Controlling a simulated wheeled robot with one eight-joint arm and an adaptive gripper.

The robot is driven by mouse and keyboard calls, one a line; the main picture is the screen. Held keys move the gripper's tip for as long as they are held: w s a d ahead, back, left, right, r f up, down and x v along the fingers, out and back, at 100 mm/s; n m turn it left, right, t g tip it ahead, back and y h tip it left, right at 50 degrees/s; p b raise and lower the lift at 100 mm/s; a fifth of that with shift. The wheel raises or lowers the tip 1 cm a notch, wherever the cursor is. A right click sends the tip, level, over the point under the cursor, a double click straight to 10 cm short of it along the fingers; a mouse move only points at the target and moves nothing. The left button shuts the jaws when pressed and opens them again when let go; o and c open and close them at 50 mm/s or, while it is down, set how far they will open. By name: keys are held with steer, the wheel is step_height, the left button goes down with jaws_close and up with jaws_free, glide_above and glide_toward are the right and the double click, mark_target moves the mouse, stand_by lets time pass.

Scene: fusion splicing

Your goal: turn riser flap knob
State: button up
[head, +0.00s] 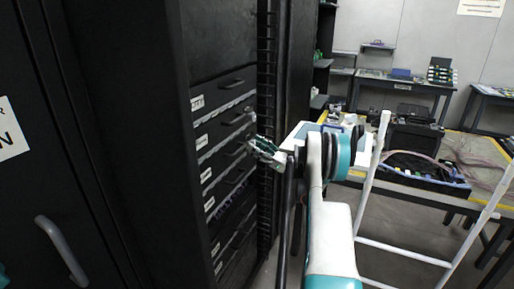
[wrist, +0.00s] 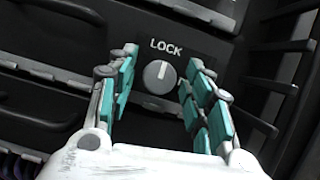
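The riser flap knob (wrist: 160,77) is a round light-grey dial with a pale pointer line, below the word LOCK on a dark panel (wrist: 203,47) in the wrist view. The line points roughly up, tilted slightly right. My gripper (wrist: 162,70) is open, its teal-padded fingers on either side of the knob and apart from it in the picture. How far the fingertips are from the panel I cannot tell. In the head view my gripper (head: 254,145) is at the right edge of the rack's drawer front; the knob cannot be made out there.
The black rack (head: 222,45) has several labelled drawers with handles (head: 232,84). A vertical slotted cable rail (head: 266,60) runs beside them. A white ladder (head: 369,190) stands at right, before a table with a black case (head: 412,137) and cables. A grey door handle (head: 60,250) is at lower left.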

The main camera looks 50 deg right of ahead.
steer(key=c, duration=0.7)
steer(key=shift+n+y, duration=0.5)
steer(key=shift+n, duration=0.4)
steer(key=shift+c, duration=0.2)
steer(key=o, duration=1.1)
steer(key=shift+s, duration=0.1)
steer(key=v, duration=1.2)
steer(key=shift+d+r, duration=0.15)
steer(key=shift+r, duration=0.05)
